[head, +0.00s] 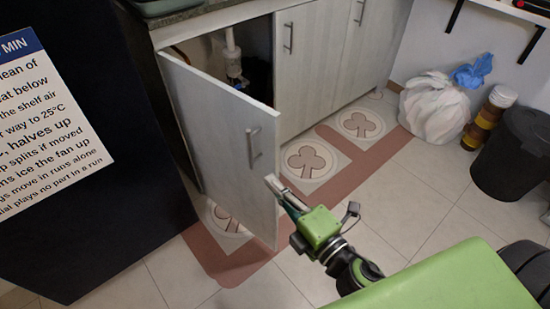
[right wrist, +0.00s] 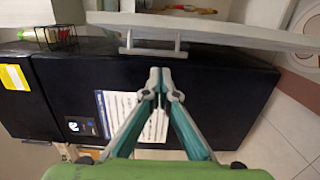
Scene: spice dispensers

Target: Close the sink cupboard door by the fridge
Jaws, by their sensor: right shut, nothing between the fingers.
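The sink cupboard door (head: 217,130) by the fridge stands open in the head view, swung out from its left side, with the cupboard's dark inside and white pipe showing behind it. Its bar handle (head: 254,146) is near the free edge. In the right wrist view the door (right wrist: 230,32) is a pale slab across the top, with the handle (right wrist: 153,50) below it. My right gripper (head: 271,181) is shut and empty, near the door's free edge and below the handle. In the wrist view its tips (right wrist: 155,74) are close to the handle; contact cannot be told. My left gripper is out of view.
The black fridge (head: 95,215) with a paper notice stands at left. Closed cupboard doors (head: 330,60) continue to the right. The tiled floor (head: 400,200) before the cupboards is clear.

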